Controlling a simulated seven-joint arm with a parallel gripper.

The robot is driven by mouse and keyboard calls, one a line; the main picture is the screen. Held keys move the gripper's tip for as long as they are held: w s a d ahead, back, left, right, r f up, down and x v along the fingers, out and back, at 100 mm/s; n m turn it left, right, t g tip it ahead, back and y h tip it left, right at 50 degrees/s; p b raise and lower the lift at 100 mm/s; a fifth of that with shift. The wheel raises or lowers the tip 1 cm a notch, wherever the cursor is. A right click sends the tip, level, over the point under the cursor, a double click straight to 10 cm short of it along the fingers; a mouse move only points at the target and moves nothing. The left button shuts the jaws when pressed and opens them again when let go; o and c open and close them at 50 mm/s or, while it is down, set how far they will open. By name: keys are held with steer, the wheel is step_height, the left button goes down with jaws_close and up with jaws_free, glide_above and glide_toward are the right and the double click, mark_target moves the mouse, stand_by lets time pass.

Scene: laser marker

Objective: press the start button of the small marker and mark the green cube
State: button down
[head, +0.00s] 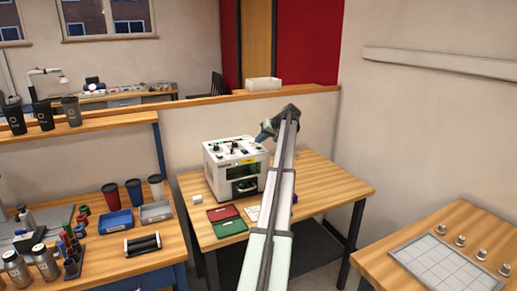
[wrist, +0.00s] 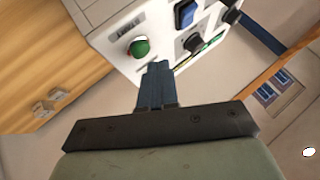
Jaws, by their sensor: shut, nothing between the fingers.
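The small marker (head: 222,175) is a white box machine with a dark front window, on the middle wooden table. Its top panel carries knobs and buttons. In the wrist view a round green button (wrist: 139,47) with a red part beside it sits on the white panel (wrist: 120,18). My gripper (head: 261,138) is above the machine's top at its back right. In the wrist view my gripper (wrist: 157,68) is shut and empty, its blue fingertips just right of and below the green button; whether they touch the panel is unclear.
A red tray (head: 222,213) and a green tray (head: 230,228) lie before the machine. A small whitish cube (head: 197,199) lies left of it. My arm hides part of the table. The table's right side (head: 335,187) is clear.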

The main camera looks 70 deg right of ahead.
steer(key=shift+r, duration=2.5)
